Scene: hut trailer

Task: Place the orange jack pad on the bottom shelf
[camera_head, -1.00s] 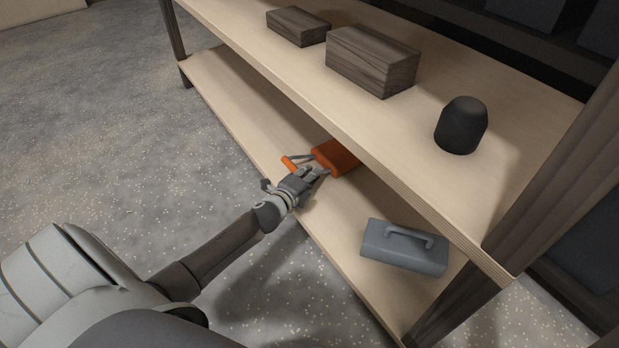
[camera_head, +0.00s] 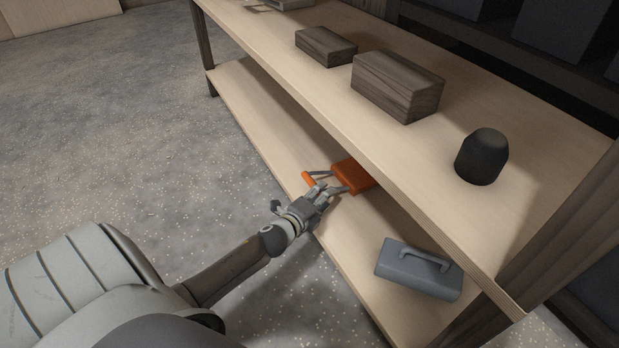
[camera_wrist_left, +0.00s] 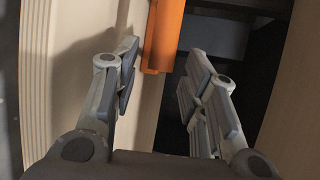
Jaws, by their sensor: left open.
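The orange jack pad (camera_head: 352,176) lies on the bottom shelf (camera_head: 287,135), partly hidden under the upper shelf's edge. Its grey handle with an orange grip (camera_head: 308,180) points out toward the shelf's front edge. My left gripper (camera_head: 325,188) is open just over the front part of the bottom shelf, close beside the handle. In the left wrist view, an orange part (camera_wrist_left: 163,38), likely the grip, shows just beyond and between the spread fingertips. Nothing is held between the fingers. My right gripper is not in view.
A grey toolbox-like case (camera_head: 418,270) stands on the bottom shelf to the right. The upper shelf (camera_head: 405,160) overhangs and carries two dark wooden blocks (camera_head: 398,86) and a black rounded object (camera_head: 482,157). The speckled floor (camera_head: 120,130) at left is clear.

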